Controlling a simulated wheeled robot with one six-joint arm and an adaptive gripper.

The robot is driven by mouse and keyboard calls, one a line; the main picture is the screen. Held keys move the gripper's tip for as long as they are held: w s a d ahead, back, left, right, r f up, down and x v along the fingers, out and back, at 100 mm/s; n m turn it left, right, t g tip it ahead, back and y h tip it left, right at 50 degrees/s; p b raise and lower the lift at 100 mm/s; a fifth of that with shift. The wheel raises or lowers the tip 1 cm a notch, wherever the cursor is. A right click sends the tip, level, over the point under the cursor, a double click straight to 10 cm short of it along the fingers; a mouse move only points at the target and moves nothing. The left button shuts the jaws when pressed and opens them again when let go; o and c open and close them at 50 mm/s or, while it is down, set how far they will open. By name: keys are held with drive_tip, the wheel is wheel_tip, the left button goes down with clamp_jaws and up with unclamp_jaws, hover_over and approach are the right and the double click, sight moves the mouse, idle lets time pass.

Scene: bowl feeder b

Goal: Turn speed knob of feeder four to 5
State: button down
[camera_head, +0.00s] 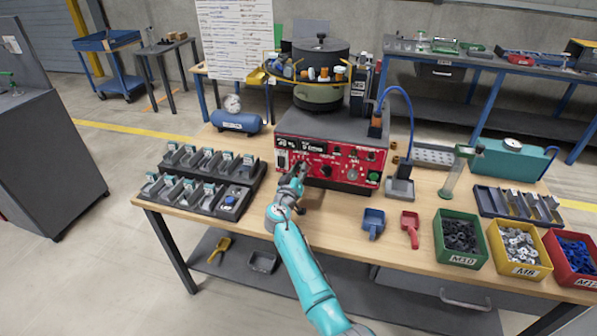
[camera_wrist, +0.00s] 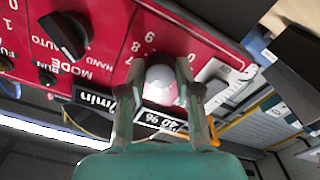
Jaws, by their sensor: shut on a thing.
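The feeder's red control panel (camera_head: 345,160) faces me on the bench, below the dark bowl feeder (camera_head: 320,62). My gripper (camera_head: 298,172) is at the left part of this panel and hides what is behind it. In the wrist view, which looks upside down, my gripper (camera_wrist: 157,80) is shut on a round pale knob (camera_wrist: 161,86), one finger on each side. Scale digits, among them 7, 8 and 9, show beside the knob. The knob's pointer and its name label are hidden, so its setting cannot be read.
Grey part bins (camera_head: 205,175) stand left of the feeder. A blue scoop (camera_head: 373,222) and a red scoop (camera_head: 410,228) lie in front, right.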

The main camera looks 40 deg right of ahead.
drive_tip(key=shift+f, duration=0.1)
drive_tip(key=c, duration=0.8)
unclamp_jaws()
drive_tip(key=v, duration=1.2)
drive_tip(key=shift+s, duration=0.1)
